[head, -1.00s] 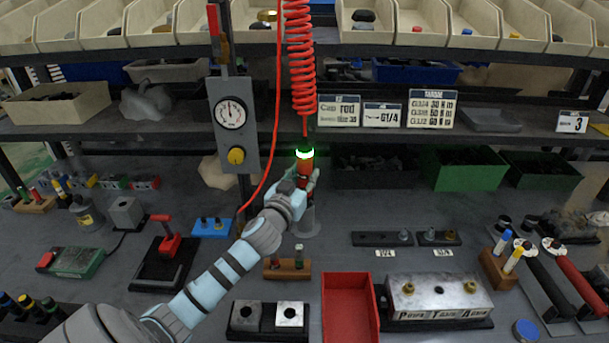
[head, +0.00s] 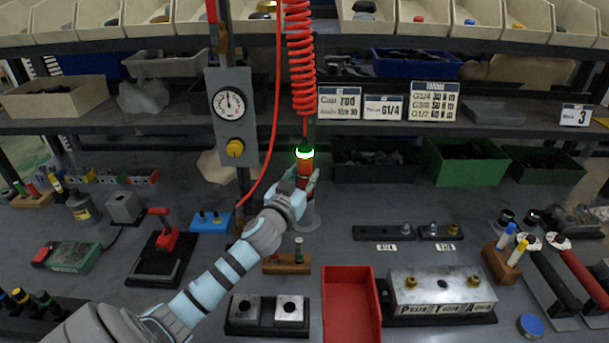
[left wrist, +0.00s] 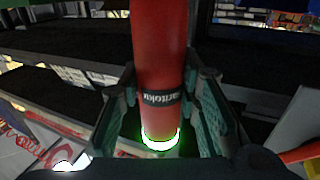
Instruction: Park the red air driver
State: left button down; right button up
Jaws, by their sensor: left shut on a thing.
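The red air driver (head: 305,168) is upright below a coiled red hose (head: 301,70), with a glowing green-white ring near its top. My left gripper (head: 304,184) is shut on it. In the left wrist view the red body of the driver (left wrist: 162,60) stands between the two fingers of the left gripper (left wrist: 165,115), with a dark label band and the glowing ring. A grey round stand (head: 309,217) shows just below the driver; the gripper hides where the driver's lower end meets it, so I cannot tell if they touch. My right gripper is not in view.
A grey post with a gauge box (head: 232,120) and a thin red hose stand left of the driver. A wooden block (head: 286,264), a red tray (head: 348,308) and a metal manifold block (head: 440,292) lie in front. Dark and green bins (head: 462,165) line the back.

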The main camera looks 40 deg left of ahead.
aim_at(304, 142)
pick_arm(q)
jog(key=shift+f+b, duration=0.3)
jog(key=shift+f, duration=0.05)
jog(key=c, duration=1.1)
grip_release()
notch_tip(304, 142, up, 10)
jog(key=shift+r, duration=0.1)
